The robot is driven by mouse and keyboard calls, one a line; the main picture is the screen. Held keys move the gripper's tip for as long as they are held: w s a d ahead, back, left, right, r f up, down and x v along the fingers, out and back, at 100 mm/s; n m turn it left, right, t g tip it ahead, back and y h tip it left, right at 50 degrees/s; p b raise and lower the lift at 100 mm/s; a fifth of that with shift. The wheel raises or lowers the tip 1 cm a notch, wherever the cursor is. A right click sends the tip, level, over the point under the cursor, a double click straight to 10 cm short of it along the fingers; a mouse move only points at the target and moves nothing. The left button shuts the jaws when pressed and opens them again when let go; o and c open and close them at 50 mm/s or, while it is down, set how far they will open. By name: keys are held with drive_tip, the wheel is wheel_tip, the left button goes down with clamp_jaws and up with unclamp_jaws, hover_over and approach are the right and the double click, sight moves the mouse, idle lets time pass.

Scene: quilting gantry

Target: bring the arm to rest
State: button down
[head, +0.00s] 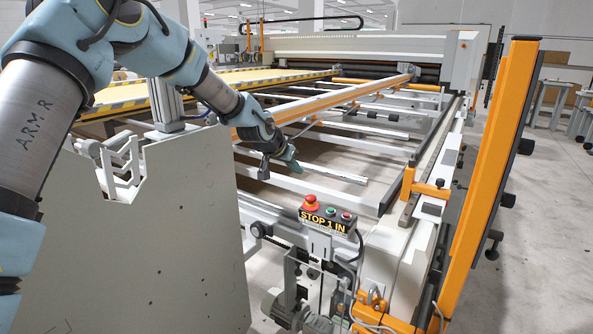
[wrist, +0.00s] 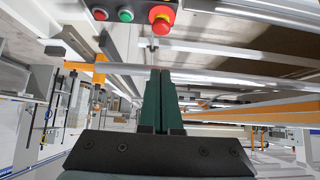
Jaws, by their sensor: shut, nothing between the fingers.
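My arm reaches in from the upper left of the head view. My gripper (head: 293,165) is out over the frame of the quilting gantry, above and behind the control box. In the wrist view my gripper (wrist: 160,75) shows as two dark green fingers pressed together, with nothing between them. The control box (head: 327,220) carries a red stop button (head: 311,202) and smaller buttons. The red button (wrist: 161,18) also shows at the top of the wrist view, beyond the fingertips and apart from them.
Pale cross rails (head: 290,184) and an orange-edged beam (head: 330,100) span the gantry around my gripper. A tall orange post (head: 490,170) stands at the right. A grey panel (head: 165,230) stands at the front left.

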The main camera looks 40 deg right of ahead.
idle(0.3)
drive_tip(key=w+a+n+t+y, duration=0.1)
drive_tip(key=w+a+n+y, duration=0.25)
drive_tip(key=a, duration=1.25)
drive_tip(key=w+a+n+y, duration=0.2)
drive_tip(key=w+a, duration=0.2)
drive_tip(key=a, duration=1.2)
drive_tip(key=s+a+n+g+y, duration=0.1)
drive_tip(key=s+a+n, duration=0.3)
drive_tip(key=a, duration=1)
drive_tip(key=s+a+n+y, duration=0.2)
drive_tip(key=s+a+n, duration=0.2)
drive_tip(key=s+a, duration=0.6)
drive_tip(key=a, duration=0.4)
drive_tip(key=shift+s+a+f+g, duration=0.2)
drive_tip(key=shift+a+g, duration=0.2)
